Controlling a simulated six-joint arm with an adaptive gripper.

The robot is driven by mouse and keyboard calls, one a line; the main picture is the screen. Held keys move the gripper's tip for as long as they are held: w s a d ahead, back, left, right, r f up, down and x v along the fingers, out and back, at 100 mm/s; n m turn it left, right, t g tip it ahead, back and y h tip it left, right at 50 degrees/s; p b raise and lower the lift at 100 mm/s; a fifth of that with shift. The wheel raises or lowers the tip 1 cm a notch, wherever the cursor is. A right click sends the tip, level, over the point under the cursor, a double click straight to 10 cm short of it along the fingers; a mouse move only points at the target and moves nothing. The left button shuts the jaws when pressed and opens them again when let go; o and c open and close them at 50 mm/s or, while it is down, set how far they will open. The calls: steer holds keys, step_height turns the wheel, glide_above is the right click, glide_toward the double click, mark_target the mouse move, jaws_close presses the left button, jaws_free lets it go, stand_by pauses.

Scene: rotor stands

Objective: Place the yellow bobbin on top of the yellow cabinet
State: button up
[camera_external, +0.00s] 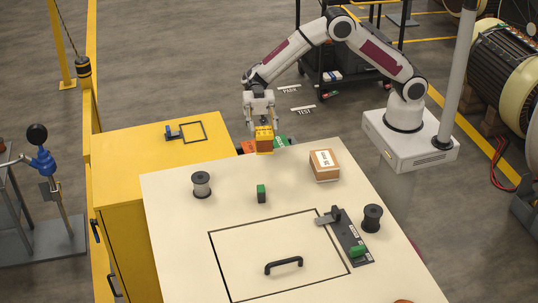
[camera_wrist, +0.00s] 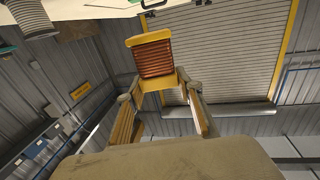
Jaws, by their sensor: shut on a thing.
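The yellow bobbin (camera_external: 264,140), with yellow flanges and copper-brown winding, is held in my gripper (camera_external: 262,118) above the far edge of the white table. In the wrist view the bobbin (camera_wrist: 154,58) sits between the fingertips of my gripper (camera_wrist: 160,92), and both fingers are closed on it. The yellow cabinet (camera_external: 130,155) stands left of the white table. The bobbin is to the right of the cabinet top and apart from it. A black square outline (camera_external: 191,131) marks the cabinet top, with a small blue item (camera_external: 172,133) at its left side.
The white table (camera_external: 185,235) carries a grey spool (camera_external: 201,184), a green block (camera_external: 261,193), a cardboard box (camera_external: 324,165), a black spool (camera_external: 372,218) and a black handle (camera_external: 284,265). Partly hidden red and green items lie behind the bobbin. Much of the cabinet top is clear.

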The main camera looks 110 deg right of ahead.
steer(key=w+d+f+m+t+h, duration=0.2)
steer(key=w+d+m+t+h, duration=0.25)
steer(key=d, duration=0.85)
steer(key=w+d+f+m+t+h, duration=0.2)
steer(key=w+d+m+t, duration=0.35)
steer(key=d, duration=0.65)
steer(key=m+t+h, duration=0.5)
steer(key=m+h, duration=0.1)
steer(key=h, duration=0.5)
glide_above(194, 129)
step_height(194, 129, down, 7)
steer(key=shift+r, duration=0.2)
steer(key=shift+w, duration=0.1)
step_height(194, 129, down, 6)
steer(key=shift+f, duration=0.2)
steer(key=shift+f, duration=1.8)
steer(key=shift+f, duration=0.1)
